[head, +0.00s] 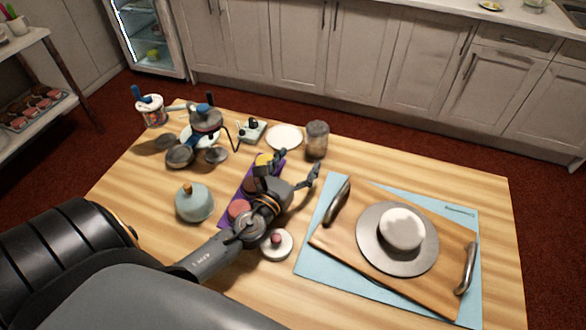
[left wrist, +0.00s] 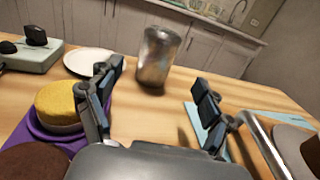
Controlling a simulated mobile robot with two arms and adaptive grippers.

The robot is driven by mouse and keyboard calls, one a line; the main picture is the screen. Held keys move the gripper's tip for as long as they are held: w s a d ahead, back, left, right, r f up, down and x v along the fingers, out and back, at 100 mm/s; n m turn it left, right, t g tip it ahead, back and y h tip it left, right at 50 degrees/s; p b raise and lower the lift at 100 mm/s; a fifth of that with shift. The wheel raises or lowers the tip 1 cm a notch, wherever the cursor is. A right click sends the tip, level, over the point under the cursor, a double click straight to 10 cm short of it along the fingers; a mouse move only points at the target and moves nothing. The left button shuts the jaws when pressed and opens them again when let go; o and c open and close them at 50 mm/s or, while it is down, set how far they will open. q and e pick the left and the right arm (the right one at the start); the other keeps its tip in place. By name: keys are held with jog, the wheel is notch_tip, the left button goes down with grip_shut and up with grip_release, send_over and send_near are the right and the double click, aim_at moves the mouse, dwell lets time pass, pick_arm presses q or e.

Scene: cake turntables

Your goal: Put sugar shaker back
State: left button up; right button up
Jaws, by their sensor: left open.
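The sugar shaker looks to be the grey metallic cylinder (head: 317,140) standing upright near the back edge of the wooden table; it also shows in the left wrist view (left wrist: 158,56), beyond my fingers. My left gripper (head: 290,168) is open and empty over the table, in front of the shaker and apart from it. In the left wrist view its two fingers (left wrist: 157,85) are spread, with the shaker seen between and beyond them. My right gripper is not in view.
A purple tray (head: 226,213) with cakes lies partly under my left arm. A white plate (head: 284,137) and a scale (head: 250,131) are left of the shaker. A wooden board (head: 340,243) with a turntable (head: 369,254) lies on a blue mat (head: 309,263) at right. Table right of the shaker is clear.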

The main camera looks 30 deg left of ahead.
pick_arm(q)
jog(key=shift+s, duration=1.05)
jog(key=shift+s+d, duration=0.1)
jog(key=shift+s, duration=0.2)
jog(key=shift+r, duration=0.15)
